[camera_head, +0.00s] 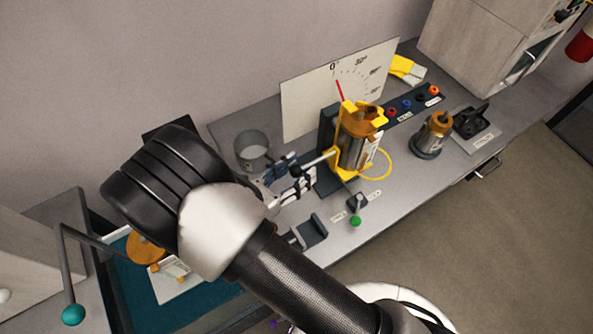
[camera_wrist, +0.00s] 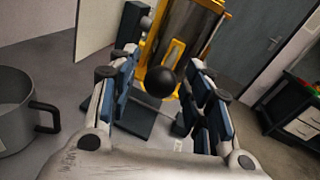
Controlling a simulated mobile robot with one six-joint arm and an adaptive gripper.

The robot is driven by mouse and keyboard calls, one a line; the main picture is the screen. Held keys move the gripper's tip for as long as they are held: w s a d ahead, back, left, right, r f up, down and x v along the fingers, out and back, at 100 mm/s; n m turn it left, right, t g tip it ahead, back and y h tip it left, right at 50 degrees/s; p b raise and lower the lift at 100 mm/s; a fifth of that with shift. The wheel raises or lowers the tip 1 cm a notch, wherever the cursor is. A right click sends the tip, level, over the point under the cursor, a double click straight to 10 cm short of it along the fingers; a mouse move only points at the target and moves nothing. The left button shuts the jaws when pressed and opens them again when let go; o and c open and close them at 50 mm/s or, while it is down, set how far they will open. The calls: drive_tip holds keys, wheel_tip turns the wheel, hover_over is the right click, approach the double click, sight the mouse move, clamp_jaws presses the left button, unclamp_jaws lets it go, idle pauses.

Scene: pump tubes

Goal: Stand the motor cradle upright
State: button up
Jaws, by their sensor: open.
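The motor cradle (camera_head: 343,155) is a yellow frame around a steel and copper motor (camera_head: 352,150), mounted on a dark stand (camera_head: 326,180). It looks close to upright, with a red pointer (camera_head: 339,91) near the 0° mark of the white dial plate (camera_head: 300,107). A rod with a black ball knob (camera_wrist: 161,81) sticks out from the cradle toward my gripper (camera_head: 293,178). In the wrist view my gripper (camera_wrist: 168,88) is open, with the knob between its blue-padded fingers. Contact with the knob cannot be told. The yellow frame (camera_wrist: 172,52) shows behind the knob.
A grey pot (camera_head: 252,150) stands left of the cradle, close to my gripper. A green-knobbed lever (camera_head: 355,220) and a dark bracket (camera_head: 312,232) are at the front. Another motor (camera_head: 434,135) and a black tray (camera_head: 471,123) stand right. Yellow gloves (camera_head: 405,69) lie behind.

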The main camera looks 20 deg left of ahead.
wheel_tip(320, 180, up, 10)
drive_tip(key=shift+s+f, duration=0.1)
drive_tip(key=shift+f, duration=0.05)
idle(0.5)
drive_tip(key=shift+d, duration=0.25)
drive_tip(key=s+d+r+m+g+h, duration=0.1)
drive_tip(key=d+r+m+g, duration=0.2)
drive_tip(key=d+m+g, duration=0.6)
drive_tip(key=s+d+r+m+g+h, duration=0.1)
drive_tip(key=d+r+m+g, duration=0.35)
drive_tip(key=d, duration=0.75)
drive_tip(key=s+d+r+m+t+y, duration=0.3)
drive_tip(key=s+m+y, duration=0.6)
drive_tip(key=m, duration=0.9)
drive_tip(key=shift+s+d+r+m+y, duration=0.2)
drive_tip(key=shift+d+r+m+y, duration=0.25)
drive_tip(key=shift+d+r, duration=0.5)
